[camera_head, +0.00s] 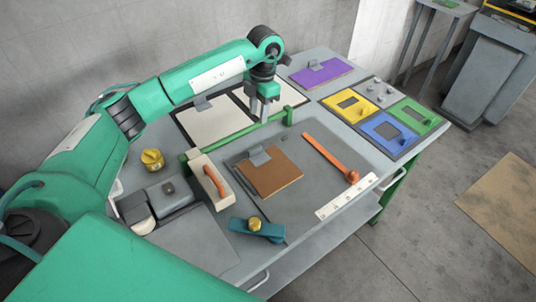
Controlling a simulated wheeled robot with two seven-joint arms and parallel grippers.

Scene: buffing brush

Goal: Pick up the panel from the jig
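A brown square panel (278,181) with a grey clip-like tab at its upper edge lies flat on a grey plate in the middle of the bench. My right gripper is out of view.
A wooden block with an orange handle (213,182), a teal tool with a brass knob (257,229) and an orange rod (328,155) surround the panel. Purple (321,72), yellow (351,103), blue (389,132) and green (414,116) plates lie right. A yellow knob (152,159) stands left.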

